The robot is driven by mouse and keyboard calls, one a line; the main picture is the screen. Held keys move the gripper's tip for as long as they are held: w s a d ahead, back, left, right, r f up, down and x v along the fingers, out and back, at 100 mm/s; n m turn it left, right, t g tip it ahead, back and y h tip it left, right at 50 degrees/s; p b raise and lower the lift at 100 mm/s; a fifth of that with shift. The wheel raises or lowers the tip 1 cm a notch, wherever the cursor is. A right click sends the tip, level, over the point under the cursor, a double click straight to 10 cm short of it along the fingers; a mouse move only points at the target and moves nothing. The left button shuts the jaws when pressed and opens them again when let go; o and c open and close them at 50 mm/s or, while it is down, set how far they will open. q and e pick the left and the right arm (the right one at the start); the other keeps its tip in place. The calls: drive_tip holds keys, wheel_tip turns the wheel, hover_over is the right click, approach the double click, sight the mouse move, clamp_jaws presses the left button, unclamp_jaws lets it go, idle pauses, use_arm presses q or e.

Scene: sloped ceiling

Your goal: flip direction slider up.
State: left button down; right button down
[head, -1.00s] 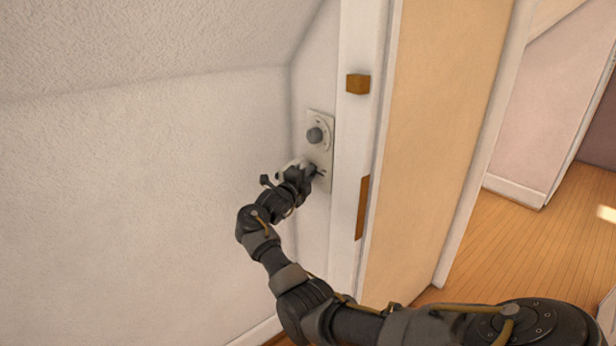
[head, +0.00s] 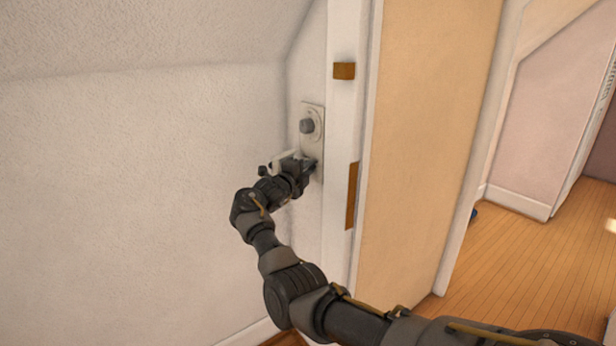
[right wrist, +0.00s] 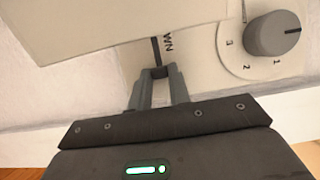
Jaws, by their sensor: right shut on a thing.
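A pale wall panel (head: 312,110) with a round grey knob (head: 306,126) is on the wall beside the white door frame. In the right wrist view, a small dark slider (right wrist: 159,72) sits at one end of a dark slot, next to the letters "WN". My right gripper (right wrist: 160,82) is shut on the slider, one finger on each side. In the head view my right gripper (head: 309,166) covers the panel's lower part and hides the slider. A pale flat piece hides part of the panel at the wrist view's upper left. My left gripper is not in view.
The knob (right wrist: 272,34), with numbers around it, is close to the right gripper. Two brown pieces, upper (head: 344,71) and lower (head: 352,195), are on the white frame (head: 342,120) right of the panel. Wooden floor (head: 520,275) lies open at right.

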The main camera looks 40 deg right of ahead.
drive_tip(key=c, duration=1.8)
unclamp_jaws()
drive_tip(key=shift+s+d+f, duration=0.1)
drive_tip(key=shift+f, duration=0.1)
drive_tip(key=o, duration=0.5)
drive_tip(key=shift+s+r, duration=0.1)
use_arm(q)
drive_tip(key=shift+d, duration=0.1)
use_arm(e)
drive_tip(key=shift+a, duration=0.2)
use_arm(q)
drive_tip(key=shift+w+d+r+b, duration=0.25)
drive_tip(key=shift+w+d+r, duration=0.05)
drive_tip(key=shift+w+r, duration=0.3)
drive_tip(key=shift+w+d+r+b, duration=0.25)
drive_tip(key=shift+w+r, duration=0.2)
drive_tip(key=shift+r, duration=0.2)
use_arm(e)
drive_tip(key=v, duration=1)
drive_tip(key=shift+a, duration=0.35)
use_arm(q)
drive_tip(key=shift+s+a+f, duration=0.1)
